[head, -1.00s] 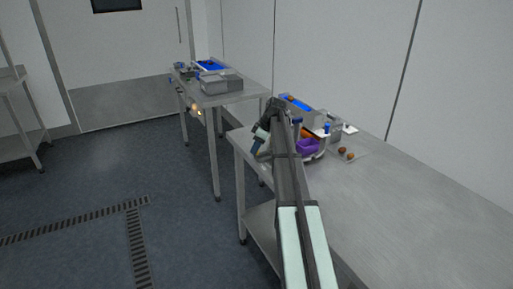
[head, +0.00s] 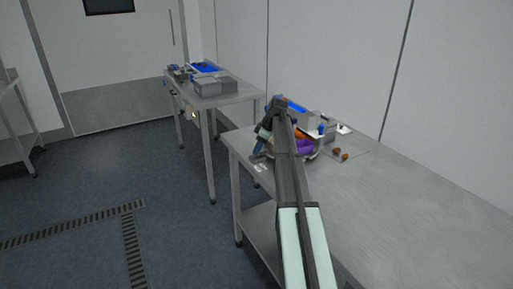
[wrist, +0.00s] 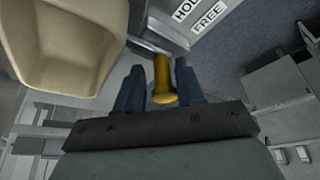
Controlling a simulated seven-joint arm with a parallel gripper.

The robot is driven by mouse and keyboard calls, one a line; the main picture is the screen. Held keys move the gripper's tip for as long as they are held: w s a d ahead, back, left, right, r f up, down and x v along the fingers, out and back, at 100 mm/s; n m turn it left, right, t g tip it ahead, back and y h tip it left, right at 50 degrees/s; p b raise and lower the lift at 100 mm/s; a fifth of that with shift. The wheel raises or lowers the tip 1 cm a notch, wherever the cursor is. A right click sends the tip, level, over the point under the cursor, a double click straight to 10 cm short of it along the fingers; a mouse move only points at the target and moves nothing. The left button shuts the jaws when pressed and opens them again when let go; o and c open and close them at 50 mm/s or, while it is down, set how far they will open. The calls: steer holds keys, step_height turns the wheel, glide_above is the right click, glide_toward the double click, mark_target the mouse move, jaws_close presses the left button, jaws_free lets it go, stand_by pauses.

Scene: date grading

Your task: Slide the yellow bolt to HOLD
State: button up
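The yellow bolt (wrist: 163,82) shows in the wrist view as a short rod with a wider near end. It lies between the two blue fingers of my gripper (wrist: 159,88). The fingers are apart, with a clear gap on the bolt's left; whether the right finger touches it I cannot tell. White labels reading HOLD (wrist: 186,9) and FREE (wrist: 208,16) sit beyond the bolt, to its upper right. In the head view my gripper (head: 261,143) is at the near table's left end, and my arm hides the bolt.
A beige rounded container (wrist: 58,50) fills the wrist view's upper left, close to the left finger. On the near table (head: 390,205) are a purple item (head: 306,145) and brown dates (head: 337,152). The table's right part is clear. A second table (head: 235,98) holds grey boxes.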

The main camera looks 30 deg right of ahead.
steer(key=shift+o, duration=0.6)
steer(key=shift+r, duration=0.2)
steer(key=v, duration=1.3)
steer(key=shift+r, duration=0.2)
steer(key=s+a+f+m+g, duration=0.2)
steer(key=s+a+f, duration=0.7)
steer(key=f, duration=0.6)
steer(key=s+a+f+m+g, duration=0.1)
steer(key=s+a+f+m, duration=0.1)
steer(key=s+a+f, duration=1)
steer(key=s+a+f+m+g, duration=0.3)
steer(key=a+f, duration=0.5)
steer(key=f, duration=1)
steer(key=s+a+f+g+h, duration=0.1)
steer(key=s+a+f, duration=0.1)
steer(key=s+f, duration=0.4)
steer(key=s+a+f+m+g+h, duration=0.1)
steer(key=s+a+f, duration=0.2)
steer(key=s+f, duration=0.4)
steer(key=s+a+f+m+g+h, duration=0.1)
steer(key=s+f, duration=0.5)
steer(key=s, duration=1.1)
steer(key=shift+s+a+f+g, duration=0.4)
steer(key=shift+a+g, duration=0.1)
steer(key=shift+a, duration=0.4)
